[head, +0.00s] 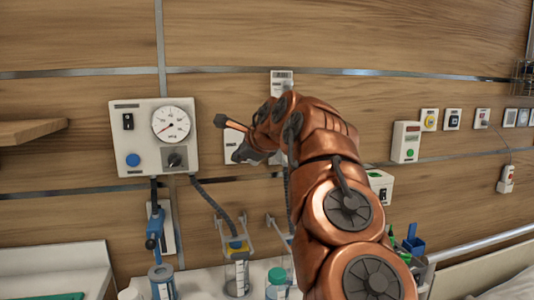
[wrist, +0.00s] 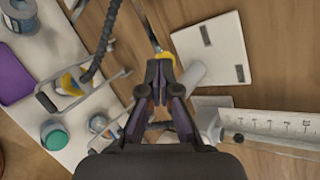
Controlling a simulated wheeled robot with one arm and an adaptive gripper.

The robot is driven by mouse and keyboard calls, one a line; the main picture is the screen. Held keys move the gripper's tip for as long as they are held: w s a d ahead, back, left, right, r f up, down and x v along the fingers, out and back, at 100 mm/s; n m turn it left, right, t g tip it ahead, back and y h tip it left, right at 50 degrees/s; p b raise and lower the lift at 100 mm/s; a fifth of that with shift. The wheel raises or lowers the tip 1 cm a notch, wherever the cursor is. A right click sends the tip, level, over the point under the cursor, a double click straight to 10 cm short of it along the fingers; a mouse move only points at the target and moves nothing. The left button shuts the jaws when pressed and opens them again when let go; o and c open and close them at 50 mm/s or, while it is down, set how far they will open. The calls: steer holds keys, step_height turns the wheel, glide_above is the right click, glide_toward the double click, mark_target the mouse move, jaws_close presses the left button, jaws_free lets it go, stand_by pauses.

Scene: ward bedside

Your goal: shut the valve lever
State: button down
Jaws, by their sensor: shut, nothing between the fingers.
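The white plate (wrist: 225,35) is to the right.
A gauge panel (head: 140,163) hangs at the left, with a blue fitting (head: 154,229) and dark hoses below. Jars, including one with a green lid (head: 277,276), stand on the white counter below. A ruled white strip (wrist: 278,122) is close on the right in the wrist view.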

steer(key=shift+w+d+f+b, duration=0.15)
steer(key=shift+d+b, duration=0.05)
steer(key=shift+d, duration=0.2)
steer(key=shift+w+d+f+b, duration=0.15)
steer(key=shift+d+b, duration=0.05)
steer(key=shift+d, duration=0.2)
steer(key=shift+s, duration=0.1)
steer(key=b+v, duration=0.3)
steer(key=v, duration=1.1)
steer(key=shift+d+f+b, duration=0.2)
steer(key=shift+b, duration=0.15)
